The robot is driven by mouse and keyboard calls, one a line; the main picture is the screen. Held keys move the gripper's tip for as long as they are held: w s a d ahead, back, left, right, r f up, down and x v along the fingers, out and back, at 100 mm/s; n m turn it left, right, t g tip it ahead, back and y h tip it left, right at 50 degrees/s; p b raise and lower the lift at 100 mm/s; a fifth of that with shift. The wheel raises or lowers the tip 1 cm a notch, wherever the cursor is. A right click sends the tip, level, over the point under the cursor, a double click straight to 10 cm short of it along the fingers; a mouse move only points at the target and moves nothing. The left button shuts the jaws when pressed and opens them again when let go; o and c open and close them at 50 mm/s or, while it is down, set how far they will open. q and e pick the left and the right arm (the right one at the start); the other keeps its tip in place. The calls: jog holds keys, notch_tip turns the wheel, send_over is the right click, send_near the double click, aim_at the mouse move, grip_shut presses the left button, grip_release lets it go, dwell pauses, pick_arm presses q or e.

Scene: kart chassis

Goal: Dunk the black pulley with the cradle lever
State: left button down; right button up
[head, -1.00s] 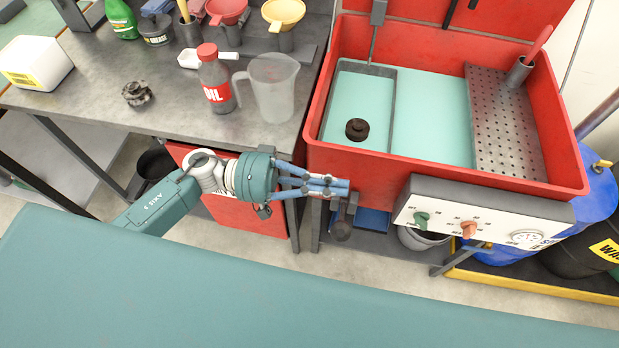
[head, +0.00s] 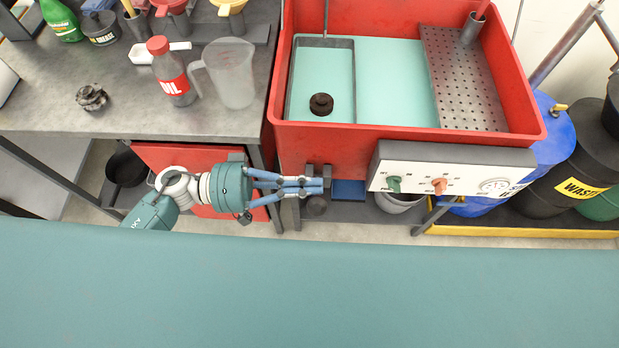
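The black pulley (head: 321,104) sits in the wire-hung cradle (head: 353,80) at the left of the red wash tank, over the pale green liquid. The dark cradle lever (head: 317,206) with a round knob hangs below the tank's front left. My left gripper (head: 321,186) reaches in from the left with its blue fingers together. Its tips overlap the upper part of the lever in the picture; whether they touch it is unclear. My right gripper is out of view.
The red tank (head: 400,138) has a perforated shelf (head: 465,80) and a front control panel (head: 450,170). The grey bench (head: 140,110) holds an oil bottle (head: 171,72), a clear jug (head: 230,75) and a dark part (head: 91,97). Barrels (head: 555,160) stand right.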

pick_arm(q)
jog(key=s+f+m+b, duration=0.2)
jog(key=s+f+m, duration=0.2)
jog(key=s+f, duration=0.4)
jog(key=shift+s+f+m, duration=0.2)
jog(key=shift+f+m, duration=0.05)
jog(key=shift+m, duration=0.05)
dwell(0.4)
